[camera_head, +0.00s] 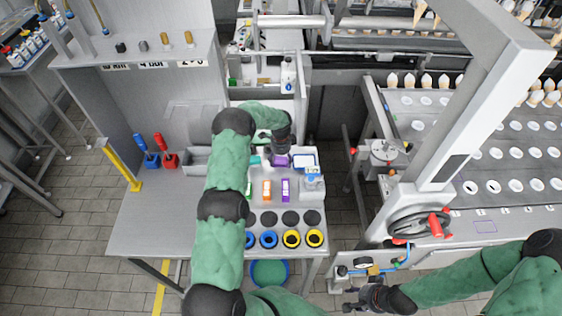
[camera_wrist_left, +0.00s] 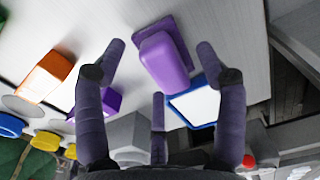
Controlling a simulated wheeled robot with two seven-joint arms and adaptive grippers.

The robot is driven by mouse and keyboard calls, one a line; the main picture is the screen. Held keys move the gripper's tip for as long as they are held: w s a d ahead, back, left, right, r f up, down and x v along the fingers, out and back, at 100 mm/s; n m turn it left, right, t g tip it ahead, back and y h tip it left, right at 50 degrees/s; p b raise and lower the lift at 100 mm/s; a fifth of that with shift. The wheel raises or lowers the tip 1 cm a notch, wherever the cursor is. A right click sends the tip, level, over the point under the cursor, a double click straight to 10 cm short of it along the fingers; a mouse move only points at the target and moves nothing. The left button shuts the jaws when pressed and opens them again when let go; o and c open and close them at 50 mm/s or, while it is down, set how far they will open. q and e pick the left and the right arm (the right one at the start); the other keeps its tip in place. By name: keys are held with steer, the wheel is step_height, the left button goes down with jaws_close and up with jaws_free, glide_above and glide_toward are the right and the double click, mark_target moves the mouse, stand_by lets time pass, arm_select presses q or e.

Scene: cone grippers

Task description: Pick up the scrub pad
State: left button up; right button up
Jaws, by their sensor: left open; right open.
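A purple block on a flat purple base, which looks like the scrub pad (camera_wrist_left: 163,58), lies on the light bench top in the left wrist view. In the head view the scrub pad (camera_head: 281,160) shows just below my left gripper (camera_head: 283,146), partly hidden by it. In the left wrist view my left gripper (camera_wrist_left: 160,82) is open, its fingers spread around the pad's outline in the picture. I see no clear contact, and the height gap is hard to judge. My right gripper (camera_head: 372,296) is open and empty, low at the right, away from the bench.
A blue-framed white tray (camera_wrist_left: 207,104) lies close beside the pad. An orange block (camera_head: 267,191) and another purple block (camera_head: 285,190) stand nearer on the bench. Blue and yellow rings (camera_head: 291,239) line the front edge. A grey partition (camera_head: 180,95) rises at the left.

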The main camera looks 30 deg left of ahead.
mark_target(281, 160)
arm_select(q)
steer(key=shift+f, duration=0.25)
steer(key=c, duration=1.2)
steer(key=shift+c, duration=0.2)
step_height(281, 160, up, 10)
steer(key=shift+r+b, duration=0.1)
steer(key=shift+b, duration=0.2)
